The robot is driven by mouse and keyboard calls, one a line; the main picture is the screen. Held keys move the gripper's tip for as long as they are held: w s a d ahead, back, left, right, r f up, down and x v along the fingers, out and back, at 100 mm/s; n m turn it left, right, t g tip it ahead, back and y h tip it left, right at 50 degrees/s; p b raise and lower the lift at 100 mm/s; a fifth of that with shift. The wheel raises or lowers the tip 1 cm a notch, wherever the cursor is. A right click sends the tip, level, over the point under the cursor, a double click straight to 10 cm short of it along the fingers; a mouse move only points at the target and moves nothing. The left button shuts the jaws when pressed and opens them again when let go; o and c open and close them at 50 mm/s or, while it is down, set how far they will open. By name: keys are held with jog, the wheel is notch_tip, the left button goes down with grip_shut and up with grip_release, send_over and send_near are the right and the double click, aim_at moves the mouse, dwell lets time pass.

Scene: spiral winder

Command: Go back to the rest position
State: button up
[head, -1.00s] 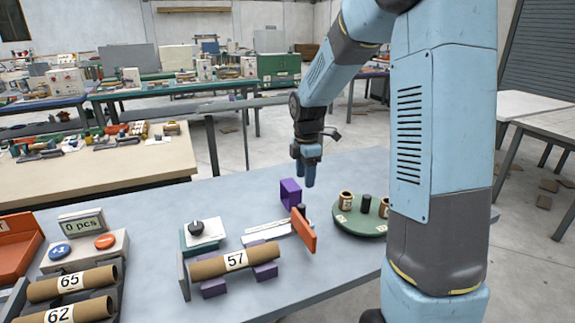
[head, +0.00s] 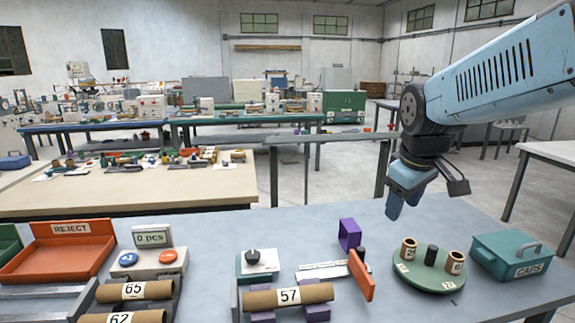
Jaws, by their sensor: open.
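My gripper (head: 401,203) hangs at the right in the head view, pointing down above the table's back right part. It is open and empty, and it touches nothing that I can see. My blue arm reaches in from the right edge. The round green plate (head: 425,279) carries several small cylinders and stands to the lower right of my gripper.
An orange reject tray (head: 88,253) and tubes marked 65 (head: 108,292) and 62 (head: 145,317) are at the left. A counter box (head: 152,238) stands beside them. An orange flap (head: 361,279), a purple block (head: 343,236) and a green CAPS box (head: 480,262) are at the right.

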jog(key=s+r+m+t, duration=0.1)
jog(key=s+m, duration=0.5)
jog(key=s, duration=0.3)
jog(key=shift+s+d+r+t+y, duration=0.15)
jog(key=shift+s+t+y, duration=0.15)
jog(key=shift+t, duration=0.1)
